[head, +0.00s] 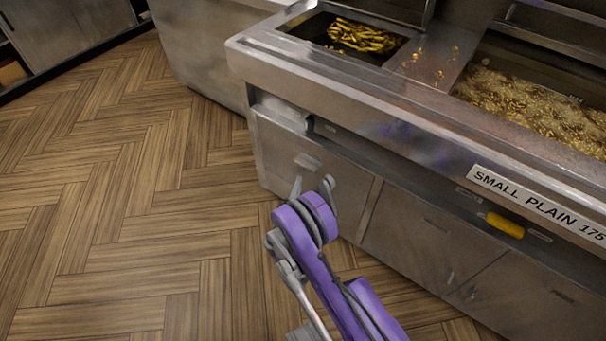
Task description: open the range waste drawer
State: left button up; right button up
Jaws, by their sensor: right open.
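The range (400,115) is a steel fryer counter across the upper right of the head view. At the left end of its front is a steel panel (345,180) with a small grey handle (307,161), which looks like the waste drawer; it appears shut. My right gripper (313,184), on a purple arm from the bottom, has its grey fingers apart and empty. It is just below the handle in the picture; I cannot tell whether it touches the panel. My left gripper is not in view.
A fry basin (365,38) and an oil vat (535,105) are set in the range top. A label reading "SMALL PLAIN 175" (535,205) and a yellow handle (505,225) are on the front at right. The wooden floor (120,200) at left is clear.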

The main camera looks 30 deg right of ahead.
aim_at(305, 168)
jog(key=shift+n+t, duration=0.3)
jog(key=shift+t, duration=0.1)
jog(key=x, duration=0.3)
jog(key=f+x, duration=0.1)
jog(key=x, duration=0.3)
jog(key=f+b+x, duration=0.1)
jog(key=x, duration=0.2)
jog(key=shift+w+d+f, duration=0.15)
jog(key=shift+w+d, duration=0.05)
jog(key=shift+c, duration=0.3)
grip_shut()
dwell(0.6)
